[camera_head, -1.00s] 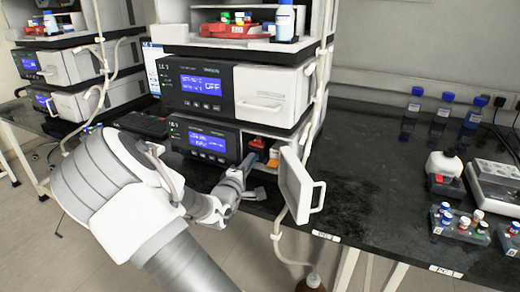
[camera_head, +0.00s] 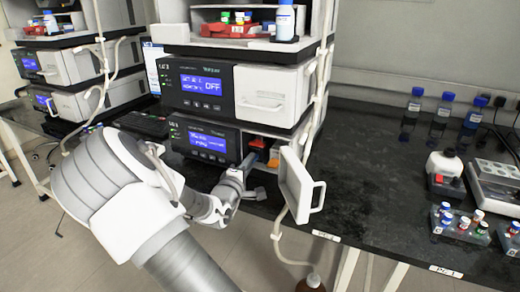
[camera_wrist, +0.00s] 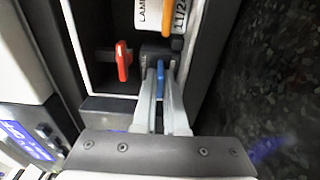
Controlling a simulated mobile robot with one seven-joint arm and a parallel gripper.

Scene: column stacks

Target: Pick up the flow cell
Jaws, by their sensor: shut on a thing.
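My gripper (camera_wrist: 160,98) is shut on a blue tab (camera_wrist: 160,80) inside the open bay of the lower instrument (camera_head: 205,142). The tab sits at the front of a dark grey block (camera_wrist: 158,52), which I take to be the flow cell. The block is still inside the bay, and its far part is hidden. In the head view my gripper (camera_head: 240,178) reaches the bay's lower front, where its fingertips and the flow cell are hard to make out.
A red lever (camera_wrist: 123,62) is left of the fingers, and a labelled white cylinder (camera_wrist: 150,14) with an orange part is beyond them. The bay's open door (camera_head: 300,183) hangs right of my gripper.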

